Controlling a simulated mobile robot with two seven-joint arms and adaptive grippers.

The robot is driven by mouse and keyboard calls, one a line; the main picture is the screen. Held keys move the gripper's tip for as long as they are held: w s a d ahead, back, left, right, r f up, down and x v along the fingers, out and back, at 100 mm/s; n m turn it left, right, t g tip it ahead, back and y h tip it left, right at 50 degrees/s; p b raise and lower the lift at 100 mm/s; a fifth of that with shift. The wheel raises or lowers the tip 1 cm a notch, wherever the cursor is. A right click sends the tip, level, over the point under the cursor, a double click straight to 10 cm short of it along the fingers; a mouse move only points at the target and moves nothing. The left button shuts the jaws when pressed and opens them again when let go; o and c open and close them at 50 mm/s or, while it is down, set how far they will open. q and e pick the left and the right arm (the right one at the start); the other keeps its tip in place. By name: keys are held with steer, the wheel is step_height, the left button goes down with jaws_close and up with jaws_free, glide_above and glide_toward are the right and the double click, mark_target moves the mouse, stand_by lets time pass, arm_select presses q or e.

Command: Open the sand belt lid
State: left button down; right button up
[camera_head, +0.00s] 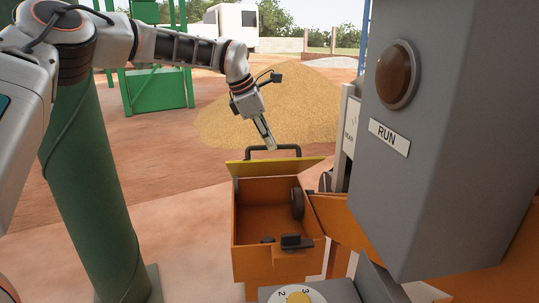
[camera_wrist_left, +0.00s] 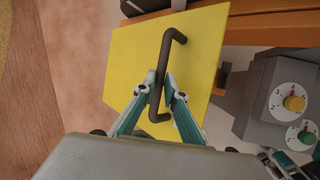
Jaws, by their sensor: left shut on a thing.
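The sand belt lid (camera_wrist_left: 203,42) is a yellow panel with a dark bar handle (camera_wrist_left: 165,62). In the head view the lid (camera_head: 283,166) stands raised at the far edge of an orange box (camera_head: 241,257), whose inside shows open. The handle also shows in the head view (camera_head: 271,148), above the lid's top edge. My left gripper (camera_wrist_left: 161,84) is shut on the handle, one finger on each side of the bar. In the head view my left gripper (camera_head: 269,145) reaches down to the handle from behind the box. My right gripper is not in view.
A grey control box with a brown button (camera_head: 397,74) and a RUN label (camera_head: 389,136) stands close on the right. A numbered dial (camera_head: 299,297) is at the bottom. A green post (camera_head: 88,205) stands at left. A sand pile (camera_head: 310,100) lies behind.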

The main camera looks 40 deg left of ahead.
arm_select(q)
steer(key=shift+w+a+f, duration=0.1)
steer(key=shift+w+a, duration=0.1)
steer(key=shift+a, duration=0.25)
steer(key=shift+w+a+f, duration=0.1)
steer(key=shift+w+a, duration=0.05)
steer(key=shift+a, duration=0.3)
steer(key=c, duration=2.1)
jaws_free()
steer(key=shift+f, duration=0.15)
steer(key=shift+c, duration=0.2)
steer(key=shift+o, duration=0.3)
steer(key=shift+w+a+f, duration=0.1)
steer(key=shift+w+f, duration=0.2)
steer(key=shift+f, duration=0.05)
steer(key=shift+r, duration=0.1)
steer(key=shift+s+d+r, duration=0.1)
steer(key=shift+d+r, duration=0.15)
steer(key=shift+r, duration=0.3)
steer(key=v, duration=1.2)
steer(key=shift+c, duration=0.4)
